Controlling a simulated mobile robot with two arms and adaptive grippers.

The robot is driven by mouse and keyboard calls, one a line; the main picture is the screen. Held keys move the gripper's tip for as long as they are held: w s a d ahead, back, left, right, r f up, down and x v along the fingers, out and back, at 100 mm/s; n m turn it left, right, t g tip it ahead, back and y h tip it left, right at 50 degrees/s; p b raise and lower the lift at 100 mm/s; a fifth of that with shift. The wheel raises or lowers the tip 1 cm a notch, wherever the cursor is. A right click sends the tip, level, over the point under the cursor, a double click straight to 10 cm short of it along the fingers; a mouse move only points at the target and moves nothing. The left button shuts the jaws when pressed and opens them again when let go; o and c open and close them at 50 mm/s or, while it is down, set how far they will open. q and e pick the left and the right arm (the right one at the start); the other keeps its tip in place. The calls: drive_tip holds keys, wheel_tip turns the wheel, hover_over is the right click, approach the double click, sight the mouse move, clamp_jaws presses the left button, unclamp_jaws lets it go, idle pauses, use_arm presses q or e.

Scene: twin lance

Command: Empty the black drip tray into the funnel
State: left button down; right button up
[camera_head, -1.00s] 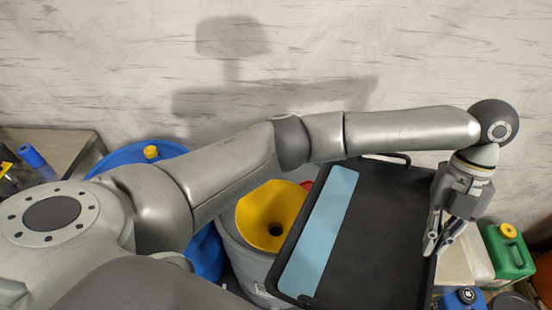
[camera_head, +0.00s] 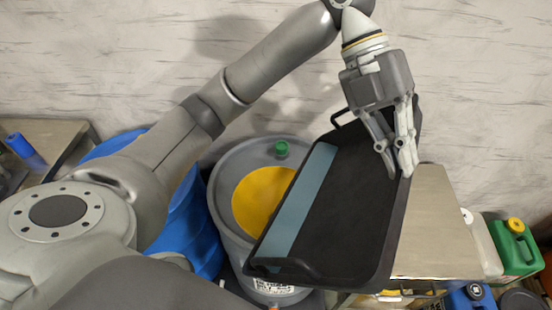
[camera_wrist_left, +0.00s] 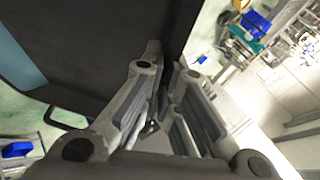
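The black drip tray (camera_head: 345,225) is held in the air, its right side higher than its left. A strip of blue-grey liquid (camera_head: 302,207) lies along its left side. My left gripper (camera_head: 398,172) is shut on the tray's right rim from above; the left wrist view shows the fingers (camera_wrist_left: 168,75) on either side of the tray wall (camera_wrist_left: 186,28). The yellow funnel (camera_head: 260,200) sits on top of a grey drum (camera_head: 228,168). The tray's left edge overlaps the funnel's right part in the head view, and the funnel's hole is hidden. My right gripper is not in view.
A blue drum (camera_head: 190,235) stands left of the grey drum. A metal table (camera_head: 435,225) is right of the tray, with a green canister (camera_head: 513,245) and a blue canister (camera_head: 470,298) beyond. The wall is close behind.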

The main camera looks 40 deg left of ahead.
use_arm(q)
drive_tip(key=shift+s+a+r+h+b, duration=0.15)
drive_tip(key=shift+a+r+h+b, duration=0.15)
drive_tip(key=shift+a+r+h, duration=0.35)
drive_tip(key=s+a+r+m+h+b, duration=0.1)
drive_tip(key=a+r+h+b, duration=0.1)
drive_tip(key=a+b, duration=0.3)
drive_tip(key=s+a+r+m+h+b, duration=0.1)
drive_tip(key=a+h+b, duration=0.3)
drive_tip(key=a, duration=0.6)
drive_tip(key=shift+s+r+b, duration=0.25)
drive_tip(key=shift+r+b, duration=0.6)
drive_tip(key=shift+b, duration=0.4)
drive_tip(key=shift+s+a+h, duration=0.1)
drive_tip(key=shift+a+h, duration=0.15)
drive_tip(key=shift+a, duration=0.15)
idle(1.0)
